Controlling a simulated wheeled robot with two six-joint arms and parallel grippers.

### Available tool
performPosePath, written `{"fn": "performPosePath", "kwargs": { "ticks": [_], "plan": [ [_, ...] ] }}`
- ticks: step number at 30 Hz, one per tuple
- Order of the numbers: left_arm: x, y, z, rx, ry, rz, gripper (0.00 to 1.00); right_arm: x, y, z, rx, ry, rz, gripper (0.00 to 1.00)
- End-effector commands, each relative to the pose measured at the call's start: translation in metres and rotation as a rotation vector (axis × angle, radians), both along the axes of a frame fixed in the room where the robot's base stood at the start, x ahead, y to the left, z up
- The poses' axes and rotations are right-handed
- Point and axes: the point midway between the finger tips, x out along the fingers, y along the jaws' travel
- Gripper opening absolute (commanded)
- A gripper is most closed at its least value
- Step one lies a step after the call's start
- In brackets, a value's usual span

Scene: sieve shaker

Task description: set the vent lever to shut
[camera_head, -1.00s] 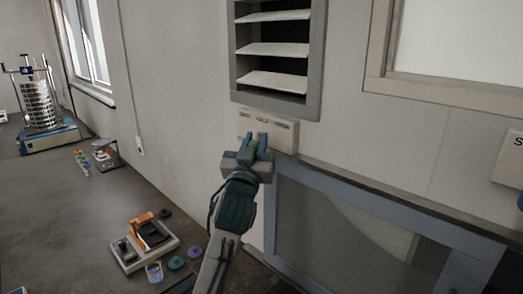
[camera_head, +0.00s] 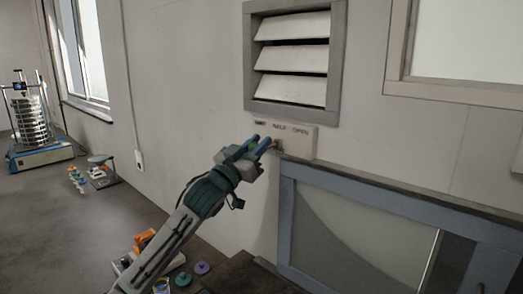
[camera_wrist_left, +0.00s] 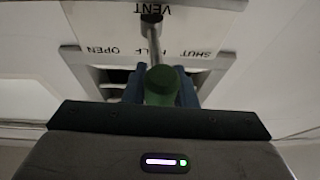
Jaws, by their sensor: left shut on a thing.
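The vent lever has a metal rod and a green knob (camera_wrist_left: 160,85). It stands out from the cream label plate (camera_head: 290,140), marked SHUT, HALF and OPEN from left to right. My left gripper (camera_head: 257,145) is shut on the knob, with its blue fingers on both sides of it. In the head view the fingers are near the SHUT end of the plate. In the wrist view, which is upside down, the rod crosses part of the word HALF. The vent louvre (camera_head: 292,58) above has steeply tilted slats with narrow dark gaps. My right gripper is out of view.
A blue-framed window (camera_head: 360,225) lies below and right of the plate. A sieve shaker (camera_head: 30,120) stands at the far left of the bench (camera_head: 60,230).

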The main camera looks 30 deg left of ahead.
Motion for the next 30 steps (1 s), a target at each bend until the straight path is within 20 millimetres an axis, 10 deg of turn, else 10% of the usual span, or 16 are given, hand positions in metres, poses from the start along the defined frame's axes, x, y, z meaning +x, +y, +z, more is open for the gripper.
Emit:
{"fn": "performPosePath", "kwargs": {
  "ticks": [30],
  "plan": [
    [0.012, 0.024, -0.003, 0.001, 0.008, 0.011, 0.00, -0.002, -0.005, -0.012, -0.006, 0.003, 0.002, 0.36]
  ]
}}
